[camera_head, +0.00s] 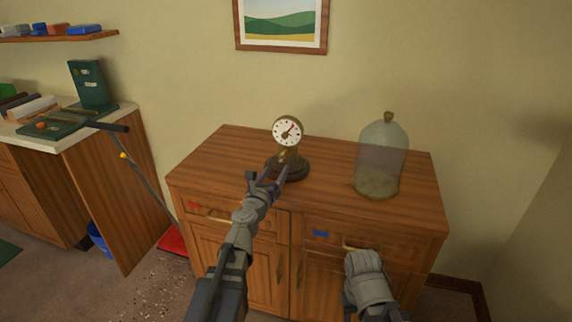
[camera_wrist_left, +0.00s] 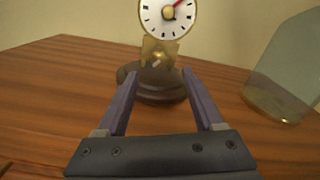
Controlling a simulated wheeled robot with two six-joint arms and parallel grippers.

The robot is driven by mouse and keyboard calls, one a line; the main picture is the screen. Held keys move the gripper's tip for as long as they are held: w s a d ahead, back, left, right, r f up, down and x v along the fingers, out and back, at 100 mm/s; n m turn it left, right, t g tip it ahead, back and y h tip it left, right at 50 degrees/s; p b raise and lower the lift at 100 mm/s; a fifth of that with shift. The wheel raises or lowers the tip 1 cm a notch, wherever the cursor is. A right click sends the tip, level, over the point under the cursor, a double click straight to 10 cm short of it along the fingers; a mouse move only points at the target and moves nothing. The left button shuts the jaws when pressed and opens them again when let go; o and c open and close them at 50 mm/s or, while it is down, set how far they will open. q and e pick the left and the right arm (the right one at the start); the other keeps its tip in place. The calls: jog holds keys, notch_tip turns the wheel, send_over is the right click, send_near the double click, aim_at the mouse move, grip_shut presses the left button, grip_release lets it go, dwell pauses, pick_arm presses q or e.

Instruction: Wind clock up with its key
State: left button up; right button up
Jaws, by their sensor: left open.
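The clock stands upright on the wooden cabinet, with a round white dial (camera_head: 287,130), a red hand and a dark round base (camera_head: 292,172). The dial also shows at the top of the left wrist view (camera_wrist_left: 166,16). A small brass piece (camera_wrist_left: 158,52) sits below the dial; I cannot tell whether it is the key. My left gripper (camera_head: 270,174) is open and empty in front of the clock, its fingers (camera_wrist_left: 159,82) pointing at the lower stem and base. My right arm (camera_head: 366,278) is low in front of the cabinet; its fingertips cannot be made out.
A glass dome (camera_head: 382,158) with a knob stands right of the clock on the cabinet top (camera_head: 225,160). Two drawers with brass handles (camera_head: 358,247) face me. A counter (camera_head: 62,130) is at the left. The cabinet top between clock and dome is clear.

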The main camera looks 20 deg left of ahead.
aim_at(282, 159)
pick_arm(q)
jog(key=w, duration=0.7)
jog(key=shift+w, duration=0.3)
jog(key=shift+d, duration=0.1)
grip_shut()
